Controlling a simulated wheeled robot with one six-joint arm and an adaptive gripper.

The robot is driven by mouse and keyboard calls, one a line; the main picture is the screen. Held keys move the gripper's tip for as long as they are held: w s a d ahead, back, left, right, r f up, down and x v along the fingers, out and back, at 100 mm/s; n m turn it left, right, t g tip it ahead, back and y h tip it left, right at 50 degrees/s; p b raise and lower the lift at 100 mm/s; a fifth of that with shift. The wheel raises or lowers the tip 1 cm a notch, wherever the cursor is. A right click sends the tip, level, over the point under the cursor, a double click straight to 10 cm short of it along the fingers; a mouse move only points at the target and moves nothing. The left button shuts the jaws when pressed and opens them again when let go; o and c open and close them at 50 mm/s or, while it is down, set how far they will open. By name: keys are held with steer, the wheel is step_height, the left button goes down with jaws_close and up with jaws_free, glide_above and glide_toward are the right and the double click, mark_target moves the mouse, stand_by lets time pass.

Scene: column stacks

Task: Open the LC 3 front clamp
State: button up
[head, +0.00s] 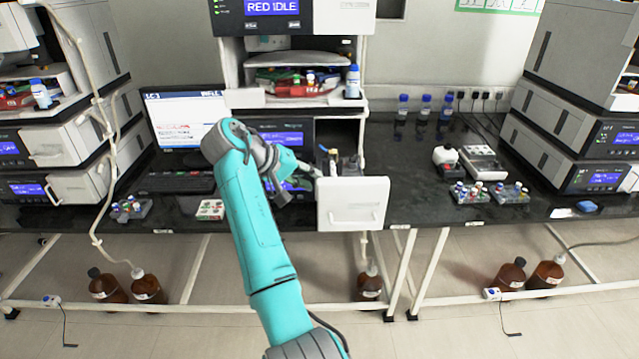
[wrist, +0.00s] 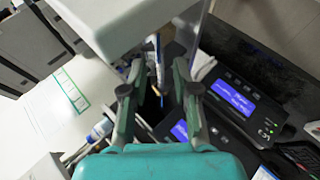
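The centre stack stands behind my arm, and the monitor (head: 188,118) beside it reads LC 3. Its white front door (head: 352,204) stands swung open towards me. Behind the door is a small dark fitting with a light upright piece (head: 333,160); I cannot tell whether this is the front clamp or what state it is in. My gripper (head: 308,168) is just left of this fitting. In the wrist view my gripper (wrist: 158,64) has its two fingers apart, with a thin blue-tipped piece (wrist: 159,55) showing beyond and between them. Contact cannot be told.
The open door's pale edge (wrist: 130,18) is close above my fingers in the wrist view. A keyboard (head: 178,183) lies left of the stack. Vial racks (head: 470,192) and a white device (head: 482,162) stand right. The black bench between has free room.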

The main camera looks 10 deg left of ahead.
steer(key=v, duration=0.7)
stand_by(0.3)
